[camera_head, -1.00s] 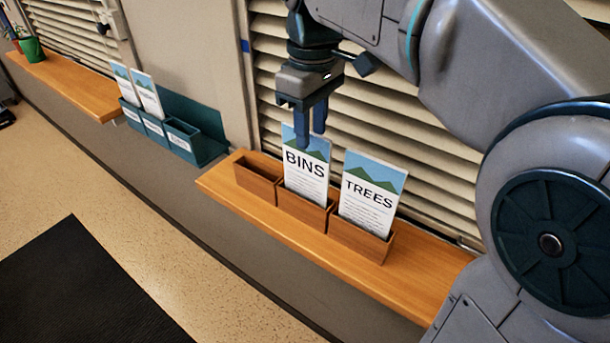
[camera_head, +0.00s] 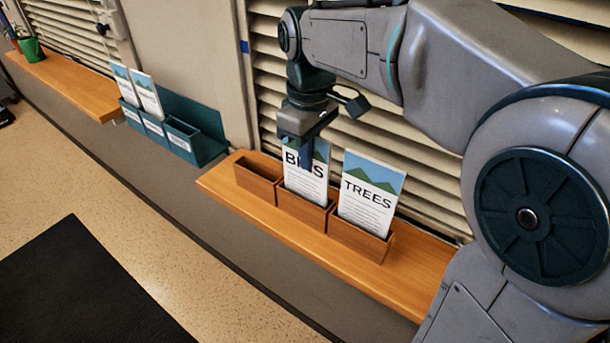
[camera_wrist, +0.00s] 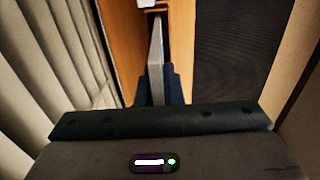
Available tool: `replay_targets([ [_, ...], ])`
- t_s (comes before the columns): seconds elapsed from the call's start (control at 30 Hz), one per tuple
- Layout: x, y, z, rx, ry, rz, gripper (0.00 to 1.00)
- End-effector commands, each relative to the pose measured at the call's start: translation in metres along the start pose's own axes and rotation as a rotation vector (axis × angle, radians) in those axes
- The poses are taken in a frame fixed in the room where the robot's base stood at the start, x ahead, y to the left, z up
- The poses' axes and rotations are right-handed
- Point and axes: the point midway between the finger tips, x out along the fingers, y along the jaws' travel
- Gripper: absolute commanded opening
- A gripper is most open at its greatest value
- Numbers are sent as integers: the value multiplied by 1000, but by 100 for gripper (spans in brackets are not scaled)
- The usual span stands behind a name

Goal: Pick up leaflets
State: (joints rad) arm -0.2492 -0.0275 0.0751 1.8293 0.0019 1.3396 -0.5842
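The BINS leaflet (camera_head: 301,184) stands in the middle pocket of a wooden three-pocket holder (camera_head: 360,243). The TREES leaflet (camera_head: 370,195) stands in the right pocket; the left pocket is empty. My gripper (camera_head: 307,153) points down over the top of the BINS leaflet, one finger in front covering part of its title. The other finger is mostly hidden behind it. In the wrist view, my gripper (camera_wrist: 158,88) has its fingers on either side of the leaflet (camera_wrist: 155,62), seen edge-on. They look apart; contact with the leaflet is not clear.
The holder stands on a wooden ledge (camera_head: 222,190) close against slatted blinds (camera_head: 430,150). To the left, a teal holder (camera_head: 183,140) has two leaflets (camera_head: 147,95) and an empty right pocket. A green pot (camera_head: 32,49) sits far left. A dark mat (camera_head: 80,290) lies on the floor.

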Motion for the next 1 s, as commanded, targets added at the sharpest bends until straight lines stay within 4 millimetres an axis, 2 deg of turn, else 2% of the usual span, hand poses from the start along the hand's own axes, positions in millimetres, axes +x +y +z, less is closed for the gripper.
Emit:
replay_targets([
  [0.37,-6,0,0,0,2,1,0],
  [0.8,-83,0,-1,-1,3,2,0],
  [1.0,-99,0,0,-1,1,1,0],
])
